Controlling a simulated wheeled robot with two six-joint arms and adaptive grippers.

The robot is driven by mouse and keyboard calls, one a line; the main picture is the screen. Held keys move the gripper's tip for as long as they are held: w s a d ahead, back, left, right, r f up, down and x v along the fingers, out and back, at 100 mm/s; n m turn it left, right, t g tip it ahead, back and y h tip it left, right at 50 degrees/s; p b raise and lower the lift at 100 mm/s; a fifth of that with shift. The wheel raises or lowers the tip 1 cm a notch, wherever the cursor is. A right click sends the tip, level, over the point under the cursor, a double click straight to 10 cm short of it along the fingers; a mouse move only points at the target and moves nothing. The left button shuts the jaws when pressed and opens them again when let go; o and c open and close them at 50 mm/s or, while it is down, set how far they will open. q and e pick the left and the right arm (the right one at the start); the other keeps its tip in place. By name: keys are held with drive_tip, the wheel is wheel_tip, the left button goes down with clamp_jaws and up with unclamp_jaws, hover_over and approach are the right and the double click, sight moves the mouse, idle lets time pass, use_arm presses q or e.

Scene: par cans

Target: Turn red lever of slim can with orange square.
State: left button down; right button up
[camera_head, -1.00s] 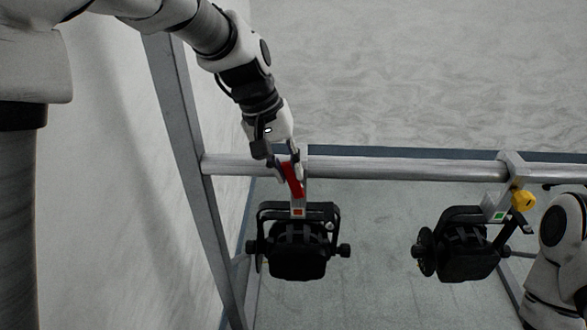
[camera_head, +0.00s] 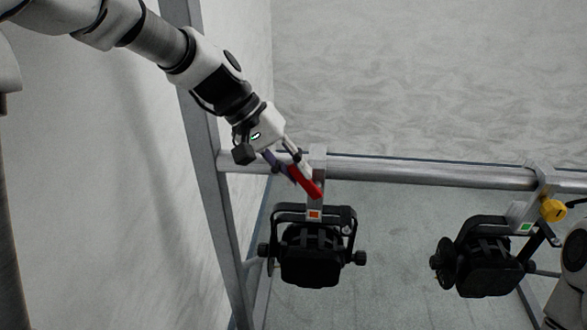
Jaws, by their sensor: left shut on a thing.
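The can with the orange square (camera_head: 312,258) is black and hangs by its yoke from the grey clamp on the horizontal pipe, left of centre. The orange square (camera_head: 314,215) is on the clamp's lower part. The red lever (camera_head: 306,182) sits on the clamp and slants from upper left to lower right. My left gripper (camera_head: 286,166) is shut on the red lever near its upper end. Part of the lever and the clamp is hidden behind the fingers. My right arm shows at the lower right edge; its gripper is not visible.
A second black can (camera_head: 482,262) with a green square (camera_head: 525,227) and a yellow knob (camera_head: 553,210) hangs on the right. The metal pipe (camera_head: 425,172) crosses the view, joined to a slanted post (camera_head: 213,190) at left. A pale wall stands left of the post.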

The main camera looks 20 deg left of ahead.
use_arm(q)
drive_tip(key=c, duration=1.1)
unclamp_jaws()
drive_tip(key=shift+w, duration=0.1)
drive_tip(key=shift+o, duration=0.5)
drive_tip(key=shift+w+f, duration=0.1)
drive_tip(key=shift+w, duration=0.05)
